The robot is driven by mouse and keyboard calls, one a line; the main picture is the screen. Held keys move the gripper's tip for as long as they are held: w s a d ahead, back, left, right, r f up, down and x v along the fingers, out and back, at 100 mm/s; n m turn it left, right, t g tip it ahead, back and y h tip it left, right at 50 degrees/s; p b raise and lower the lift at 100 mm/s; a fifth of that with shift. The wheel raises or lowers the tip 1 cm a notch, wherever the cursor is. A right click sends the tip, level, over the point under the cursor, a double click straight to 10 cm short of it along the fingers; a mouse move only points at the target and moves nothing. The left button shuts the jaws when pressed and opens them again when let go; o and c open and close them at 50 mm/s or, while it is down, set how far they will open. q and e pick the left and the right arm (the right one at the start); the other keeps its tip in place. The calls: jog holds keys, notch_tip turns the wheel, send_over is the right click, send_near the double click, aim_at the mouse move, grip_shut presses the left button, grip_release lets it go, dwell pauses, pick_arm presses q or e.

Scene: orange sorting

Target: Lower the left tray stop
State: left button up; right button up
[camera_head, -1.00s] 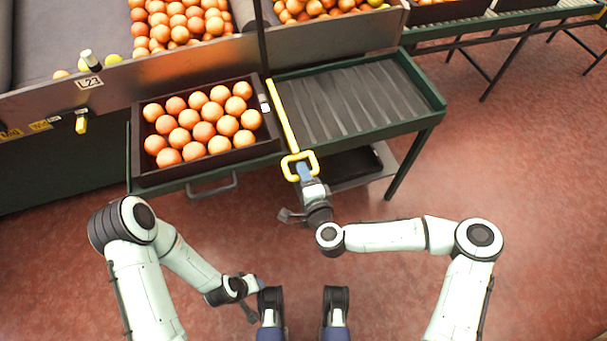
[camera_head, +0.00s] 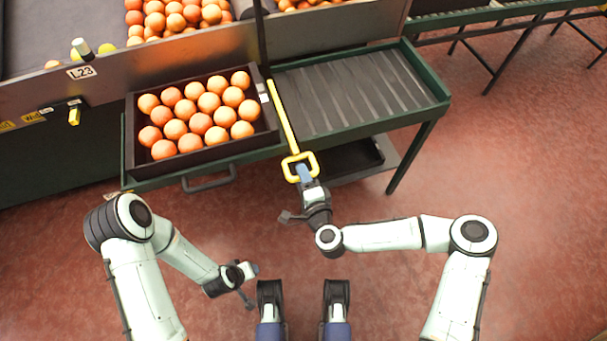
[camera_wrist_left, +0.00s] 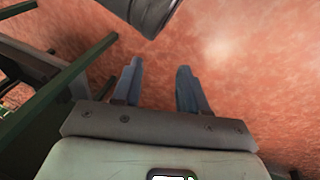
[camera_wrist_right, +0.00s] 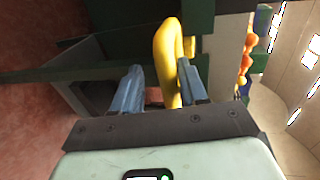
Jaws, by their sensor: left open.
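A long yellow bar (camera_head: 283,118) with a square loop handle (camera_head: 313,160) lies between the orange-filled tray and the empty ribbed bay. I take it as the tray stop. My right gripper (camera_head: 303,172) is at the loop. In the right wrist view the yellow handle (camera_wrist_right: 167,55) passes between the blue fingers (camera_wrist_right: 160,88), nearer the right one. The fingers stand wide apart; contact is unclear. My left gripper (camera_head: 252,283) is low over the floor, away from the table. In the left wrist view its fingers (camera_wrist_left: 160,85) are apart and empty.
The dark tray (camera_head: 205,156) holds rows of oranges. The ribbed bay (camera_head: 350,95) to its right is empty. A grey handle (camera_head: 210,183) juts from the green table front. A small yellow part (camera_head: 74,116) sits on the machine at left. Red floor in front is clear.

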jog(key=shift+r, duration=0.2)
jog(key=shift+s+d, duration=0.1)
jog(key=shift+s, duration=0.15)
pick_arm(q)
jog(key=s+d+r+g+h+p, duration=0.1)
jog(key=s+d+r+g+p, duration=0.1)
jog(key=s+r+p, duration=0.3)
jog(key=shift+s+d+r+m, duration=0.3)
jog(key=shift+s+d, duration=0.6)
jog(key=shift+s, duration=0.35)
pick_arm(e)
jog(key=v, duration=1.2)
jog(key=shift+s, duration=0.35)
jog(key=s+a+f+n+g+y+p, duration=0.2)
jog(key=s+f+n+g+p, duration=0.3)
jog(key=s+n+g+p, duration=0.35)
pick_arm(q)
notch_tip(320, 180, up, 15)
jog(key=s+d+g+p, duration=0.1)
jog(key=s+g+p, duration=0.1)
jog(key=p, duration=0.5)
jog(key=shift+s+d+h, duration=0.15)
jog(key=shift+s+h, duration=0.15)
pick_arm(e)
jog(key=s+d+n+g+h, duration=0.2)
jog(key=s+d+g+h, duration=0.1)
jog(key=s+d+g, duration=0.4)
jog(key=s+d, duration=0.3)
jog(key=s, duration=0.1)
jog(key=shift+d+r, duration=0.2)
